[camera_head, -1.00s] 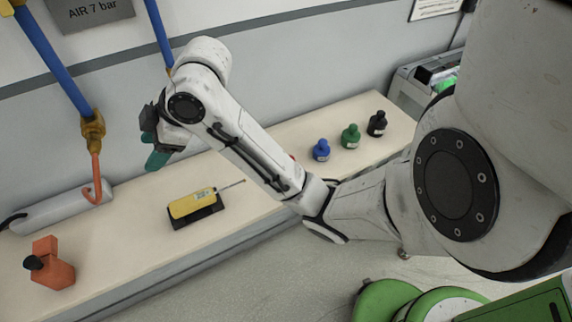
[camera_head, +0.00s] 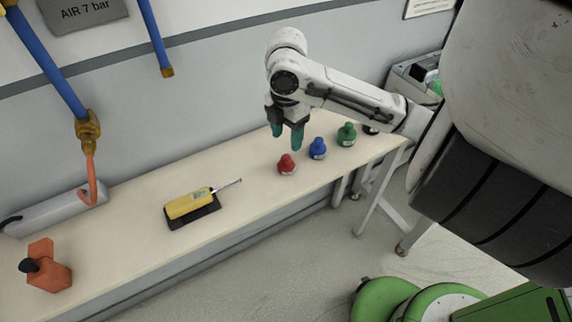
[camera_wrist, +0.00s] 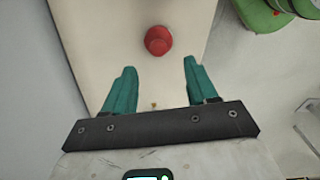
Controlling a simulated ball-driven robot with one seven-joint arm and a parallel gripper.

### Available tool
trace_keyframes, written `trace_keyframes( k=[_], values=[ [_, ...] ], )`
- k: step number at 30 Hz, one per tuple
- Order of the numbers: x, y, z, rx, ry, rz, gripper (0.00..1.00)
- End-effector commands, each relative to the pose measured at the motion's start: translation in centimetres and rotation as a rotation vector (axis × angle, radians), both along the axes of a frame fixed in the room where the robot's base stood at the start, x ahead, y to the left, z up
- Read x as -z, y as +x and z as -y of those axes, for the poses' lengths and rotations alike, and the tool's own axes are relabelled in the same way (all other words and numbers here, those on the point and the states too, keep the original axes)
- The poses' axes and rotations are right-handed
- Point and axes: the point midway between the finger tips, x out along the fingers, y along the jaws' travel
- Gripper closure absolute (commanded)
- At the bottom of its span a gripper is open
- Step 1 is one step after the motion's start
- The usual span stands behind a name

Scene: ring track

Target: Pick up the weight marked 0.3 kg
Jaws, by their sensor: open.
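Several small knobbed weights stand in a row on the bench (camera_head: 130,205): a red one (camera_head: 287,164), a blue one (camera_head: 318,148), a green one (camera_head: 346,134) and a black one (camera_head: 370,128) partly behind my arm. Their markings are too small to read. My gripper (camera_head: 288,140) has teal fingers pointing down, open and empty, above the bench near the red weight. In the wrist view the red weight (camera_wrist: 158,40) lies ahead of the open fingers (camera_wrist: 157,88), apart from them.
A yellow tool (camera_head: 190,203) rests on a dark holder left of the weights. Blue hoses (camera_head: 50,65) hang by the wall. A bin (camera_head: 415,80) stands beyond the bench's right end.

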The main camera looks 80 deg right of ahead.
Motion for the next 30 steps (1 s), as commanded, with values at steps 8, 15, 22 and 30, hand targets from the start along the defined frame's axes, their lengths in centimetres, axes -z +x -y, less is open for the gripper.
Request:
trace_keyframes(
  k=[8, 15, 22, 30],
  values=[
    [2.8, 0.1, 0.0, 0.001, 0.001, 0.003, 0.43],
    [5.7, 0.1, 0.1, 0.004, 0.002, 0.003, 0.43],
    [7.9, 0.2, 0.1, 0.002, -0.001, 0.003, 0.43],
    [7.9, 0.2, 0.1, 0.002, -0.001, 0.004, 0.46]
  ],
)
